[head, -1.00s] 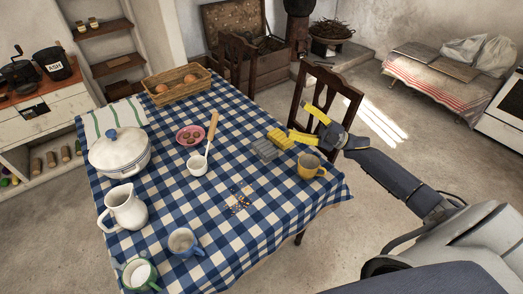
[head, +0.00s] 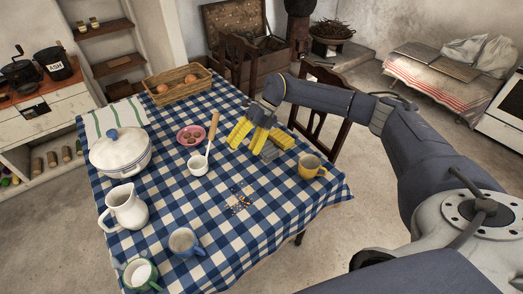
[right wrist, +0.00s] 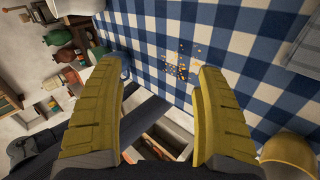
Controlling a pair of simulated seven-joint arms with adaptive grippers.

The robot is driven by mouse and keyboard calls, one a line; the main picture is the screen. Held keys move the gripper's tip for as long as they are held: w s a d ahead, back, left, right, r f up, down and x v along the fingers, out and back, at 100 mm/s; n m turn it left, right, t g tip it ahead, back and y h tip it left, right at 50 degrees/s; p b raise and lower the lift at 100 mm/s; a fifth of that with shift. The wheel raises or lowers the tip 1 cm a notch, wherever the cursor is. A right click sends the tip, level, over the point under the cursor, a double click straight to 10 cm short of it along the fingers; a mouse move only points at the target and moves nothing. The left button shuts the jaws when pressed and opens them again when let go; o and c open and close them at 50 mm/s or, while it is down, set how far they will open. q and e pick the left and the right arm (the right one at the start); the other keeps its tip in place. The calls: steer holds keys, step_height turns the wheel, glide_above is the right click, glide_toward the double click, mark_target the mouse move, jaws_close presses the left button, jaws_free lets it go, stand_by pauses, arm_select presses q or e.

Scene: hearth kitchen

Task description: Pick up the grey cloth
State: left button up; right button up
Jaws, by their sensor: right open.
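My right gripper (head: 245,147) has yellow fingers and is open and empty above the table, just left of the grey cloth in the head view. One finger hides part of the cloth's left side there. In the right wrist view the open fingers (right wrist: 158,68) have checked tablecloth between and beyond them. A pale grey piece, seemingly the grey cloth (right wrist: 304,52), shows at the upper right, outside the fingers. My left gripper is not in view.
A yellow mug (head: 312,167) stands right of the cloths. Crumbs (head: 240,200) lie on the open cloth in front. A chair (head: 325,90) stands behind.

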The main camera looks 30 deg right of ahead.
steer(key=w+d+h, duration=0.4)
steer(key=d+h, duration=0.1)
steer(key=d, duration=0.1)
step_height(320, 180, up, 2)
steer(key=r+t+h, duration=0.1)
steer(key=h, duration=0.2)
glide_above(266, 149)
steer(key=f, duration=1.1)
steer(key=shift+w+d+f, duration=0.1)
steer(key=shift+w+f, duration=0.15)
steer(key=shift+f, duration=0.15)
steer(key=shift+s+f, duration=0.15)
steer(key=shift+f, duration=2.55)
steer(key=c, duration=0.9)
steer(key=shift+r, duration=0.15)
step_height(266, 149, up, 20)
